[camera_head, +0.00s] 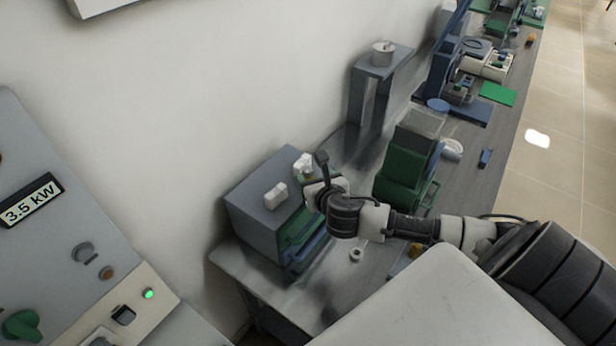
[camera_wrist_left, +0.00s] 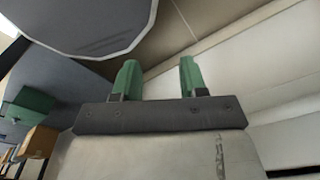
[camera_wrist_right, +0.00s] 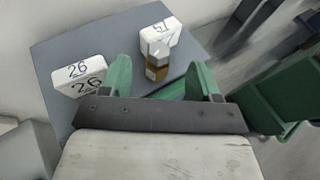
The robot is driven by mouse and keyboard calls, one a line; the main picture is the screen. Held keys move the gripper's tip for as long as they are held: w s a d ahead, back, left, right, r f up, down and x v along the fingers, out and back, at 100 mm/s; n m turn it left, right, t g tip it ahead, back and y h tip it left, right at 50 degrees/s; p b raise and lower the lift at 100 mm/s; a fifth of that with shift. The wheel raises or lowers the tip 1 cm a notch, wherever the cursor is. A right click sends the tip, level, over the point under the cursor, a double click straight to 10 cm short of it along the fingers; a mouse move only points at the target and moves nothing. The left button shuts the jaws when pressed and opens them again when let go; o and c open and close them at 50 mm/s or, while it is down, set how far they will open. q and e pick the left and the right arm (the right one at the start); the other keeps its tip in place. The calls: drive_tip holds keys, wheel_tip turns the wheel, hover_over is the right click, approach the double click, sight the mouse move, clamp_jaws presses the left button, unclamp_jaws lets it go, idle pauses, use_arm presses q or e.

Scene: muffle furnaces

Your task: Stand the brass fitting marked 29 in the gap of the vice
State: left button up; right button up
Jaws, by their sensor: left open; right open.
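A brass fitting with a grey top (camera_wrist_right: 158,62) stands on top of the grey cabinet (camera_wrist_right: 105,35); I cannot read a number on it. My right gripper (camera_wrist_right: 165,75) is open around or just short of the fitting, which shows between its green fingers. In the head view this gripper (camera_head: 312,180) is over the cabinet's right edge. My left gripper (camera_wrist_left: 157,75) is open and empty in the left wrist view. I cannot surely pick out the vice; a small dark device (camera_head: 458,92) on a blue base is far along the bench.
On the cabinet top are a white block marked 26 (camera_wrist_right: 80,75) and another numbered white block (camera_wrist_right: 160,35) beside the fitting. A green machine (camera_head: 405,165) stands right of my right gripper. A grey stand (camera_head: 380,65) is behind.

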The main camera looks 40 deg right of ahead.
sight(309, 174)
drive_tip(key=shift+x, duration=1.55)
drive_tip(key=shift+a, duration=0.1)
drive_tip(key=shift+c, duration=1)
clamp_jaws()
